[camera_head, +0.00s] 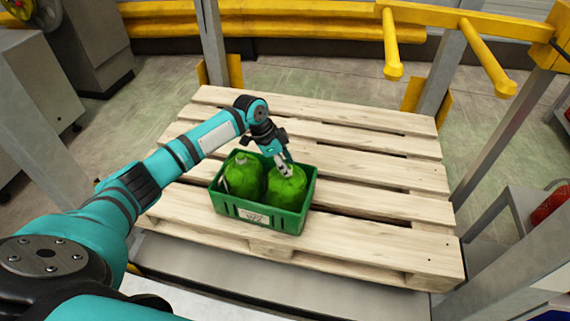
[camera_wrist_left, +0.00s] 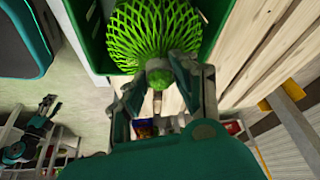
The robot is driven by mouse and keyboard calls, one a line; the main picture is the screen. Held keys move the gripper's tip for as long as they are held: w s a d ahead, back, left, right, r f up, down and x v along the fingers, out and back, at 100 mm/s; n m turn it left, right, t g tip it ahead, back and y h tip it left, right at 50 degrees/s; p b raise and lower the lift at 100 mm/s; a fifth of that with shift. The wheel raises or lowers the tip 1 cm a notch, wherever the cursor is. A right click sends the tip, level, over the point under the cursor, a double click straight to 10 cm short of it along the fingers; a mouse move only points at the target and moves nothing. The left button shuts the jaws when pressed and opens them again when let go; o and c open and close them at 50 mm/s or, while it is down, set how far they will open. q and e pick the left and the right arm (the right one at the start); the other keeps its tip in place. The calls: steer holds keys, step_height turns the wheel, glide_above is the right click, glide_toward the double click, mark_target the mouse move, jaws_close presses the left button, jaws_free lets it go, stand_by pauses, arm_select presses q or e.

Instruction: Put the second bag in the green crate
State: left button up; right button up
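The green crate (camera_head: 252,213) sits on the wooden pallet with two green net bags in it. The left-hand bag (camera_head: 243,176) stands in the crate's left half. The second bag (camera_head: 287,188) stands upright in the right half, beside the first. My left gripper (camera_head: 284,169) points down at the top of this right-hand bag, with its fingers close together there. In the left wrist view, the bag's netting (camera_wrist_left: 150,30) fans out inside the crate (camera_wrist_left: 200,45), and its gathered top lies between the fingers of my left gripper (camera_wrist_left: 162,72).
The pallet (camera_head: 380,205) has bare slats around the crate. Yellow rails (camera_head: 440,18) and grey posts (camera_head: 213,45) stand behind and to the right of it. A grey machine (camera_head: 35,90) stands at the left.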

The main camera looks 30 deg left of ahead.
arm_select(q)
steer(key=o, duration=0.4)
steer(key=shift+r, duration=0.35)
steer(key=p+v, duration=0.2)
steer(key=v, duration=0.9)
steer(key=shift+s+a+r, duration=0.2)
steer(key=shift+r, duration=0.05)
arm_select(e)
steer(key=s+f, duration=0.3)
steer(key=f, duration=0.3)
steer(key=shift+s+d+f, duration=0.25)
steer(key=shift+s, duration=0.1)
steer(key=shift+g, duration=0.3)
